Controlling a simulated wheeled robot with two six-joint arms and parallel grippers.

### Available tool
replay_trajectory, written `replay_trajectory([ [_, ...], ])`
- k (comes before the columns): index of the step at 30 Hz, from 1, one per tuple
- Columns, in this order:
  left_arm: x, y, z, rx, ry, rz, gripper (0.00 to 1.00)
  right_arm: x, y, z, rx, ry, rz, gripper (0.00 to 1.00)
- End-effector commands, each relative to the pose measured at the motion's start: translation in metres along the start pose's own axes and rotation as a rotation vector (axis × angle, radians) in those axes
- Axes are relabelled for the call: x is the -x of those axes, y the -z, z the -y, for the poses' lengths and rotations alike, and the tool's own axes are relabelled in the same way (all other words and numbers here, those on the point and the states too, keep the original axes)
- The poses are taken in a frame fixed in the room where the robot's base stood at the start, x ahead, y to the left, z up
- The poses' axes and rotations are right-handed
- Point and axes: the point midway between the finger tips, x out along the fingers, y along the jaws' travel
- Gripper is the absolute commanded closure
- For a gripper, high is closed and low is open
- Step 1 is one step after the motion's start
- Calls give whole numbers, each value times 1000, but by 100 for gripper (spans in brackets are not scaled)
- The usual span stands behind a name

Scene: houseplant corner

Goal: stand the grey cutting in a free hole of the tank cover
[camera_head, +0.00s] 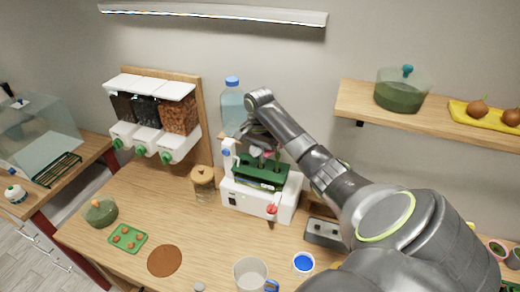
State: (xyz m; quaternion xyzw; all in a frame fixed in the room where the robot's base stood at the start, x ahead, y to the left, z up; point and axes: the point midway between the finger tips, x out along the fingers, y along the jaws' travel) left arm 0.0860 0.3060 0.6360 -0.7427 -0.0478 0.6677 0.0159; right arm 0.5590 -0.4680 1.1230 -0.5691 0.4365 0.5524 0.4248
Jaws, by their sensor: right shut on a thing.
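The white tank (258,203) stands at the back of the wooden counter, with a dark green cover (260,182) on top. Small plant pieces, some green and one pinkish, show above the cover. My right gripper (259,148) is just above the cover and is shut, pointing down. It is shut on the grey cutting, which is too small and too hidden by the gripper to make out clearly. I cannot tell whether the cutting touches the cover, or which holes are free. My left gripper is not in view.
A blue bottle (232,108) stands close behind the tank's left side. A lidded jar (203,182) is left of the tank. A grey box (324,232), a blue-topped cup (303,263) and a clear mug (250,273) are in front.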

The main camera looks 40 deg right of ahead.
Motion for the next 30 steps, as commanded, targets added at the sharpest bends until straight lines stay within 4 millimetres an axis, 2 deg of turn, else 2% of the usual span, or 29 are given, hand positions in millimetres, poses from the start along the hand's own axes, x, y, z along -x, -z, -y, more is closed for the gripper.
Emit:
replay_trajectory([
  [10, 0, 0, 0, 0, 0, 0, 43, 0, 0, 0, 0, 0, 0, 100],
  [11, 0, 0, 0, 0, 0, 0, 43, 0, 0, 0, 0, 0, 0, 84],
  [16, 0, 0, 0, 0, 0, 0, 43, 0, 0, 0, 0, 0, 0, 62],
  [22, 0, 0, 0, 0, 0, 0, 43, 0, 0, 0, 0, 0, -1, 61],
  [26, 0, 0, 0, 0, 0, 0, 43, 0, 0, 0, 0, 0, -1, 44],
  [30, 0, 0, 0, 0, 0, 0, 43, 0, 0, 0, 0, 0, -1, 43],
])
